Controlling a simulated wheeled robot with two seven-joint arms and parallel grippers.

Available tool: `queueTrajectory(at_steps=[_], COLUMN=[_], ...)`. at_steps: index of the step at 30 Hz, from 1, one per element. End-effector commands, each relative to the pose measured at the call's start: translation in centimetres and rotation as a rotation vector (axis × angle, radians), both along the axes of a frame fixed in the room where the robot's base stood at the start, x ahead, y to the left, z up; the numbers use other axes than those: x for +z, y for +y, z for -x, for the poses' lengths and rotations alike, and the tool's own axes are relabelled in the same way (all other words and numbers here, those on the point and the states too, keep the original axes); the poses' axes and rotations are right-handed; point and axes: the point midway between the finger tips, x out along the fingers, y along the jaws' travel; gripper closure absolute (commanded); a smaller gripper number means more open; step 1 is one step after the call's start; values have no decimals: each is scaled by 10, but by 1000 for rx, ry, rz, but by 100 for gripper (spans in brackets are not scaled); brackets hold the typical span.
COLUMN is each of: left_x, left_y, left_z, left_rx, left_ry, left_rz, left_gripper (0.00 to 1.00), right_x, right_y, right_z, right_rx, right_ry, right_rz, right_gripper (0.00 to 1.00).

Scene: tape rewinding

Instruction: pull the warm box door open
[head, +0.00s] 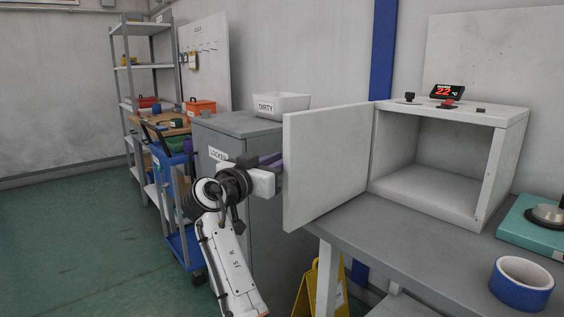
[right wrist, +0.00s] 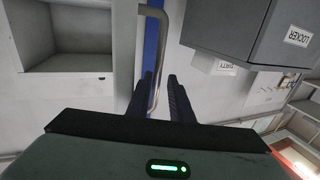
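The white warm box (head: 436,160) sits on the grey table with its front open and its inside empty. Its white door (head: 325,160) stands wide open, swung out to the left. My right gripper (head: 272,168) is at the door's outer side, its fingertips partly hidden behind the door. In the right wrist view, the metal handle bar (right wrist: 162,45) runs between the two dark fingers (right wrist: 158,95), which stand apart with a gap around the bar. The box's opening (right wrist: 75,32) also shows there. My left gripper is not in view.
A grey locker (head: 235,135) with a white DIRTY bin (head: 281,103) stands behind the door. A blue tape roll (head: 521,283) and a teal device (head: 535,230) are on the grey table (head: 410,245). A yellow floor sign (head: 308,290) stands below the door.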

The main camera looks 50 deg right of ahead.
Motion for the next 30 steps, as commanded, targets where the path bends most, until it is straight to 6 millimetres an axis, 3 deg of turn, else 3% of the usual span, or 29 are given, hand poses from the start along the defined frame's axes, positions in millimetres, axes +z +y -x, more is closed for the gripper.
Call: queueTrajectory(at_steps=[1, 6, 12, 30], left_x=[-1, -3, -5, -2], left_y=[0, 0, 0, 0], left_z=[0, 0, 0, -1], left_rx=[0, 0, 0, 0], left_ry=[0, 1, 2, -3], left_rz=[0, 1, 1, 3], left_gripper=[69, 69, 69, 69], right_x=[-1, -3, -3, -3], right_y=[17, 55, 79, 86], right_z=[-3, 2, 10, 12], right_rx=[18, 19, 10, 5], right_ry=[-1, 6, 10, 13], right_rz=[0, -3, -3, -3], right_gripper=[83, 83, 83, 83])
